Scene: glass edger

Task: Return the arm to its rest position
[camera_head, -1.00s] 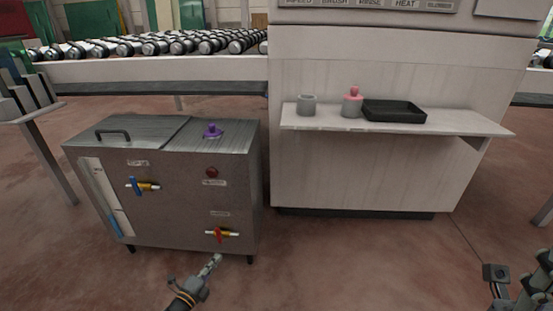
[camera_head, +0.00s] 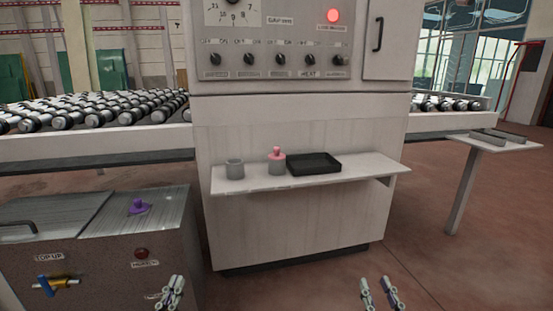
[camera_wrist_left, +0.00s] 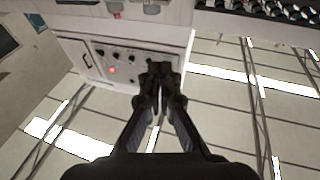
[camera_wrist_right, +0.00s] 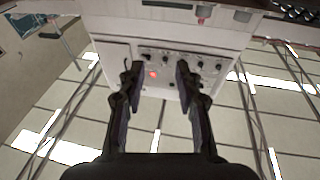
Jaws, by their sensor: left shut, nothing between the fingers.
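My left gripper (camera_head: 171,293) is at the bottom of the head view, in front of the steel tank unit. Its fingers are together and empty, as the left wrist view (camera_wrist_left: 160,72) also shows. My right gripper (camera_head: 379,293) is at the bottom right of centre in the head view, over open floor. Its fingers are apart with nothing between them, as the right wrist view (camera_wrist_right: 155,75) also shows. Both wrist views face the machine's control panel and the ceiling.
The steel tank unit (camera_head: 80,225) is at left, roller conveyor (camera_head: 90,112) behind. Floor at right (camera_head: 440,260) is clear.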

